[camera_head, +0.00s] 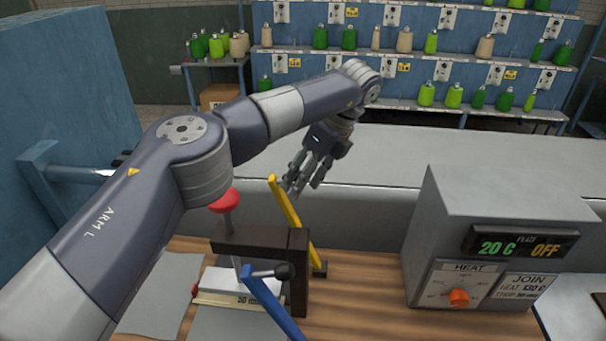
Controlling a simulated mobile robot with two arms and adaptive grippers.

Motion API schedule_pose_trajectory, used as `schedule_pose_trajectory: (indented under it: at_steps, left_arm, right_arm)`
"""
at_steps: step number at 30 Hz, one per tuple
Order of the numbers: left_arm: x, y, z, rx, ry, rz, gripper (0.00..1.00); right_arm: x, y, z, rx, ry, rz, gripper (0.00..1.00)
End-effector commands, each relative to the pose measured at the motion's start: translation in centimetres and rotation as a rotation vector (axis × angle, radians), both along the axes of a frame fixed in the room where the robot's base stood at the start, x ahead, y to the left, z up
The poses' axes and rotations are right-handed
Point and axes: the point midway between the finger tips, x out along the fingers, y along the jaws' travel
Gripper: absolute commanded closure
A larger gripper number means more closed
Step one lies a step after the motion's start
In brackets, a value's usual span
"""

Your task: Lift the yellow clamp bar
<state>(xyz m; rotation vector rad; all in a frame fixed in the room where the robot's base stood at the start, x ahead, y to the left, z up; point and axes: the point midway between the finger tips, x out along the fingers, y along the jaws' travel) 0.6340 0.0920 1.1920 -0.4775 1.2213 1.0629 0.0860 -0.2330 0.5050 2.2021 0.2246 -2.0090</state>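The yellow clamp bar (291,214) stands tilted, its upper end leaning left. Its lower end is at the right side of a dark frame (298,262) on the wooden bench. My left gripper (304,184) is just right of the bar's upper part, fingers pointing down and to the left. Its fingers are spread, with nothing seen between them. I cannot tell whether a fingertip touches the bar. My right gripper is not in view.
A red knob (224,201) tops the frame, and a blue lever (272,306) is in front. A grey heater box (495,240) reading "20 C" and "OFF" stands right. Grey sheets (163,293) lie left. Bare wood (362,295) lies between frame and box. Shelves of bottles stand behind.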

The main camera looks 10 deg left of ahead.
Motion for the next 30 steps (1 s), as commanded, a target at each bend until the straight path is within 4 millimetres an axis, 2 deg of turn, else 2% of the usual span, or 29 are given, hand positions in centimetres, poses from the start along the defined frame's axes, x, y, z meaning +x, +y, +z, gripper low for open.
schedule_pose_trajectory:
  at_steps: [17,20,30]
  left_arm:
    - [0.4,0.4,0.7,0.005,-0.016,0.006,0.55]
    - [0.4,0.0,1.4,0.005,-0.016,0.006,0.55]
    - [0.3,-2.1,5.9,0.005,-0.014,0.008,0.55]
  right_arm:
    - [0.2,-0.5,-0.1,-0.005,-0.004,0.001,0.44]
    - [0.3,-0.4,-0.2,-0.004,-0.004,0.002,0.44]
    - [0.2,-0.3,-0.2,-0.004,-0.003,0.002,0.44]
